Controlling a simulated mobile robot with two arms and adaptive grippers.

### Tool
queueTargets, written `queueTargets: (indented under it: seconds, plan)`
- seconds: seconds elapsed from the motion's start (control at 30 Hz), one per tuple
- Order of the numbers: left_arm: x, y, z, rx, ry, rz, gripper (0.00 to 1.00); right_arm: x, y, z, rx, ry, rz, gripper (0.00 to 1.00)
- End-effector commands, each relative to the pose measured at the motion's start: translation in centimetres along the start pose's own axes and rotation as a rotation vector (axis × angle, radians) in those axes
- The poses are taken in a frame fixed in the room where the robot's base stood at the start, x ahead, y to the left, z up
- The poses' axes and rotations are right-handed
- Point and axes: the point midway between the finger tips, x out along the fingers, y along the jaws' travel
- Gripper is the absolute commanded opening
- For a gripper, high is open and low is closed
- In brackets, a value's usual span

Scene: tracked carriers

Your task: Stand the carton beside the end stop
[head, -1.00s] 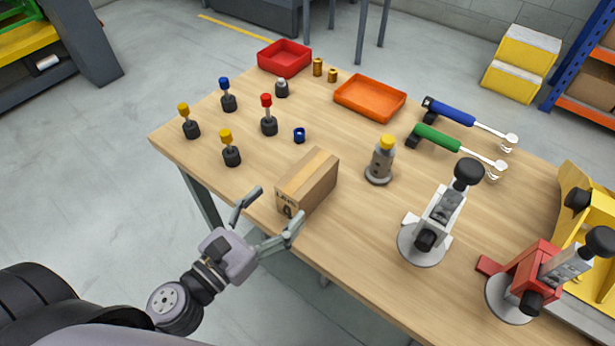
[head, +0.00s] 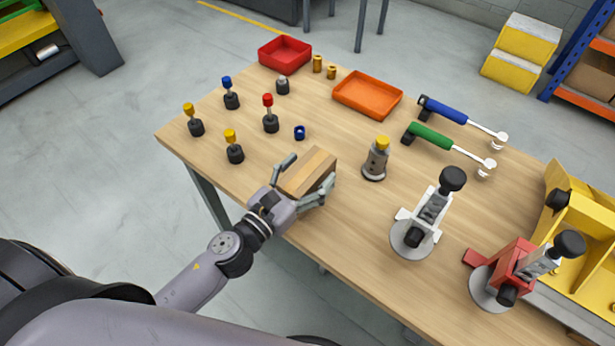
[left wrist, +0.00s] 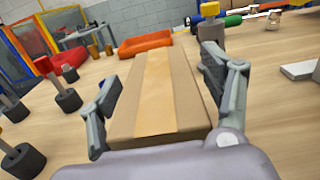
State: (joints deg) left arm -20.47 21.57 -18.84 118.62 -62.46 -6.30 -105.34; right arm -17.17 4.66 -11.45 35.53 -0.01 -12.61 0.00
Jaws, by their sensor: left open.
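The carton (head: 308,172) is a brown box with a lighter tape strip along its top, near the table's front edge. My left gripper (head: 309,169) is open, with one finger on each side of the carton. In the left wrist view the carton (left wrist: 160,95) fills the space between the two fingers, with a gap showing at the left finger; I cannot tell whether the right finger touches. A yellow bracket (head: 585,215) stands at the right edge; I cannot tell whether it is the end stop. My right gripper is not in view.
A grey post with a yellow cap (head: 376,160), a white clamp (head: 425,220) and a red clamp (head: 510,270) stand right of the carton. Several knobbed pegs stand to the left. Red (head: 285,53) and orange (head: 367,95) trays lie behind.

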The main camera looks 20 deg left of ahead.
Motion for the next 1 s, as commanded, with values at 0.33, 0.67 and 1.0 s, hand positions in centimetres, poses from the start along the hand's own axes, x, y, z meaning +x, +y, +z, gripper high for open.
queueTargets:
  seconds: [0.33, 0.67, 1.0]
  plan:
    - [0.04, 0.00, -0.06, 0.000, 0.000, 0.000, 0.65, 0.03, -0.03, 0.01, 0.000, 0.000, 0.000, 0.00]
    - [0.03, 0.02, -0.05, 0.000, 0.000, 0.001, 0.43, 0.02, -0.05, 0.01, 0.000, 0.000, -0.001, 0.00]
    - [0.02, 0.01, -0.04, 0.000, 0.000, 0.000, 0.20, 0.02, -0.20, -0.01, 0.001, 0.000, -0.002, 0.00]
